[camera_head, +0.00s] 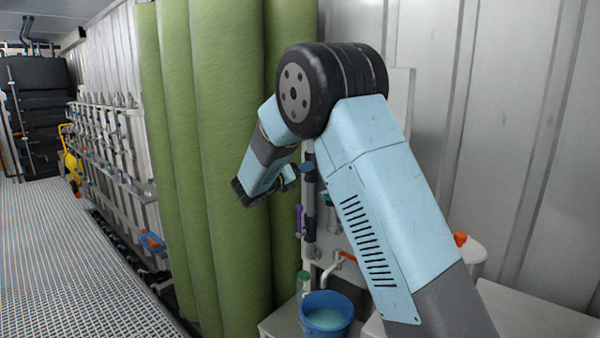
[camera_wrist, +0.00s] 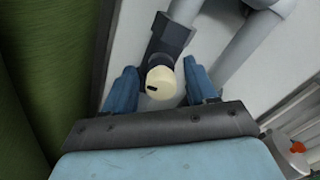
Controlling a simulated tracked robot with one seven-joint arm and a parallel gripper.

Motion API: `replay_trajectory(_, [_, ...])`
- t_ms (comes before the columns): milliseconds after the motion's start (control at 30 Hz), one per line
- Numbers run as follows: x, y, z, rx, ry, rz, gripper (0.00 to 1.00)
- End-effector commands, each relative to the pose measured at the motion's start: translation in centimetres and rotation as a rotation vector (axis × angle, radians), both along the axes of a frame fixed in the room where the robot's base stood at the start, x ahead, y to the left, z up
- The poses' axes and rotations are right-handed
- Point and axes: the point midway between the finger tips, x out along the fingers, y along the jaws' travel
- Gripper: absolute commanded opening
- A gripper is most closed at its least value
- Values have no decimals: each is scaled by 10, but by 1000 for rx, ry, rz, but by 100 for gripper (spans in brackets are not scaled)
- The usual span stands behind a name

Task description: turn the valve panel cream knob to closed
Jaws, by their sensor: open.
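The cream knob (camera_wrist: 160,84) shows in the wrist view as a round cap with a small dark mark near its left edge. It sits at the end of a dark grey valve body (camera_wrist: 171,36) on the pale panel (camera_wrist: 215,40). My gripper (camera_wrist: 160,68) is open, with one blue finger on each side of the knob. A gap shows between the knob and the right finger; the left finger is very close, and I cannot tell whether it touches. In the head view my gripper (camera_head: 290,177) is beside the panel's pipes, and I cannot make out the cream knob there.
Green vertical membrane vessels (camera_head: 225,160) stand close to the left of my arm. Below are a blue bucket (camera_head: 327,312) with liquid and a red-handled tap (camera_head: 345,256). Grey pipes (camera_wrist: 245,45) run beside the knob. A grating walkway (camera_head: 60,260) lies clear at left.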

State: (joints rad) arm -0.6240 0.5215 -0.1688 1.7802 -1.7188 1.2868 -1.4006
Motion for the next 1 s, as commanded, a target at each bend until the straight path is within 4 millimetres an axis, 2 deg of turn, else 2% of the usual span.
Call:
replay_trajectory(100, [0,0,0,0,0,0,55])
replay_trajectory(667, [0,1,0,0,0,1,1])
replay_trajectory(1000, [0,1,0,35,-34,2,1])
